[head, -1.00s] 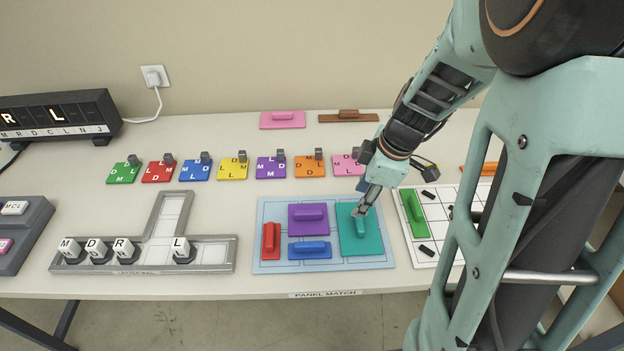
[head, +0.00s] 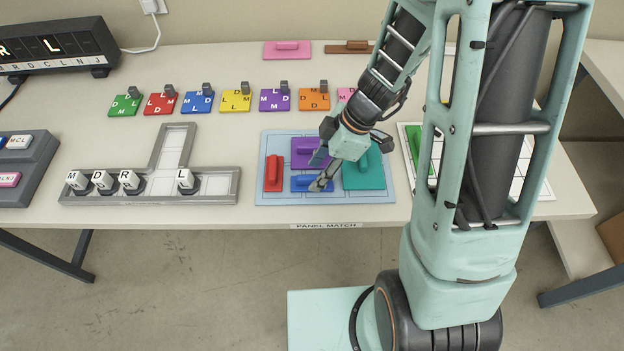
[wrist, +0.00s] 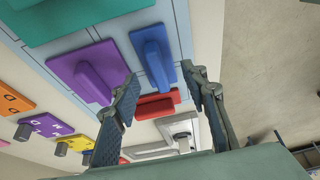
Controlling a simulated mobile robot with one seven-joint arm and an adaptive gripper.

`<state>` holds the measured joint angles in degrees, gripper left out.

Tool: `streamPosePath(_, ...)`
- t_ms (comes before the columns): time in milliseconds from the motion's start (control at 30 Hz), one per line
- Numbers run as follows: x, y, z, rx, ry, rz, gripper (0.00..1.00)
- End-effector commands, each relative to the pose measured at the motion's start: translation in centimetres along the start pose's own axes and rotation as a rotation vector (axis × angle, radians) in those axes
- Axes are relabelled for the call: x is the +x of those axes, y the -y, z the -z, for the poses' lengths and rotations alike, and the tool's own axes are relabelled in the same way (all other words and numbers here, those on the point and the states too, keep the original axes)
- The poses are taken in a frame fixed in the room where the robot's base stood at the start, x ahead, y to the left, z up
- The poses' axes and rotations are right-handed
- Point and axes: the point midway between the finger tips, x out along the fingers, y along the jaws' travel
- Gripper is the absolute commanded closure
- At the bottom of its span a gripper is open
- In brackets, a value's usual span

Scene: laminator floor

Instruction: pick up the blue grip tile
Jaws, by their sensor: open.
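The blue grip tile (head: 301,184) lies on the light-blue panel board (head: 380,199), below the purple tile (head: 302,147) and between the red tile (head: 273,172) and the teal tile (head: 364,178). In the wrist view the blue tile (wrist: 153,58) shows its raised bar lying ahead between the fingers. My gripper (head: 318,180) is open and empty over the right end of the blue tile and partly hides it. Its two fingers (wrist: 161,78) stand apart in the wrist view. I cannot tell whether they touch the tile.
The purple and teal tiles crowd the blue one. A grey letter rack (head: 225,186) stands to the left. A row of small lettered tiles, such as the yellow one (head: 235,101), lies behind the board. A white grid board with a green tile (head: 413,140) is on the right.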

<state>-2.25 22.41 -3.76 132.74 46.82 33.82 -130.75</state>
Motion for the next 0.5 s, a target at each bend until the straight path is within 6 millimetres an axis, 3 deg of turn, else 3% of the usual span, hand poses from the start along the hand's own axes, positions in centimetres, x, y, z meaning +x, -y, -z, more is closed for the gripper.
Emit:
streamPosePath(233,2.9,-0.1,0.1,0.001,0.0,0.002,0.59)
streamPosePath(500,3.2,-0.1,0.2,0.0,0.001,-0.001,0.59)
